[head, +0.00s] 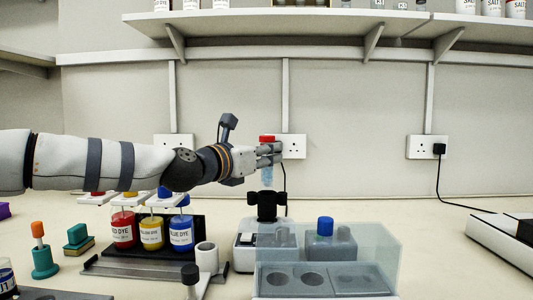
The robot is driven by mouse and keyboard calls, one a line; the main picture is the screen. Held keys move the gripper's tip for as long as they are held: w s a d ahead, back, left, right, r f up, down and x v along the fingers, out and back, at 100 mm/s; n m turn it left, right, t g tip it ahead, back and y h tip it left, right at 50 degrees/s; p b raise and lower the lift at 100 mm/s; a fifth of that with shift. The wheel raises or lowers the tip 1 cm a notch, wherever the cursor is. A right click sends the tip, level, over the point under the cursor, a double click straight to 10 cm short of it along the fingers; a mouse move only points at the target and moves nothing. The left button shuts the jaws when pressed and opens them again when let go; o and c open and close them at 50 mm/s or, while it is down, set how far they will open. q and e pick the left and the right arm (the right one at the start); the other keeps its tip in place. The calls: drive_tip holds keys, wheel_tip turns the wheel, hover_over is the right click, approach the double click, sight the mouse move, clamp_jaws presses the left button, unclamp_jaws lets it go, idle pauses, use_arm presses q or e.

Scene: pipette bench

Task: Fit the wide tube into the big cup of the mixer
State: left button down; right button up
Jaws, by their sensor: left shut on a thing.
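The wide tube (267,175) has a red cap and a pale blue, see-through body. It is upright in the air. My left gripper (269,154) is shut on it just below the cap, its arm reaching in from the left. The mixer (246,240) stands below on the bench, a pale block with a black cup part (267,203) on top. The tube's lower end shows just above this black part, with a small gap in the picture; depth between them is hard to tell. The mixer's lower right is behind a clear box. My right gripper is out of view.
The clear box (390,262) with round holes stands in front of the mixer; a blue-capped item (325,227) shows by it. Red (122,228), yellow (151,233) and blue (181,233) dye bottles stand left. A shelf (300,26) runs overhead.

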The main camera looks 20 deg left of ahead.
sight(263, 176)
use_arm(q)
drive_tip(key=shift+f, duration=0.2)
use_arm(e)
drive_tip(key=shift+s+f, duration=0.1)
use_arm(q)
drive_tip(key=shift+f, duration=0.35)
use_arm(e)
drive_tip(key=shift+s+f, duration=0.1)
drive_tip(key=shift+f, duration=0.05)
use_arm(q)
drive_tip(key=shift+f+b, duration=0.6)
drive_tip(key=shift+f, duration=0.15)
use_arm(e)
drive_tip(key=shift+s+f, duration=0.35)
use_arm(q)
drive_tip(key=shift+f+b, duration=0.65)
drive_tip(key=shift+f, duration=0.65)
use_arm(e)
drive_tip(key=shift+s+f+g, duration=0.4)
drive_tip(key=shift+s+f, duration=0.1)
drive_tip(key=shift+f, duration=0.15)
use_arm(q)
drive_tip(key=shift+r, duration=0.1)
drive_tip(key=c, duration=1.3)
unclamp_jaws()
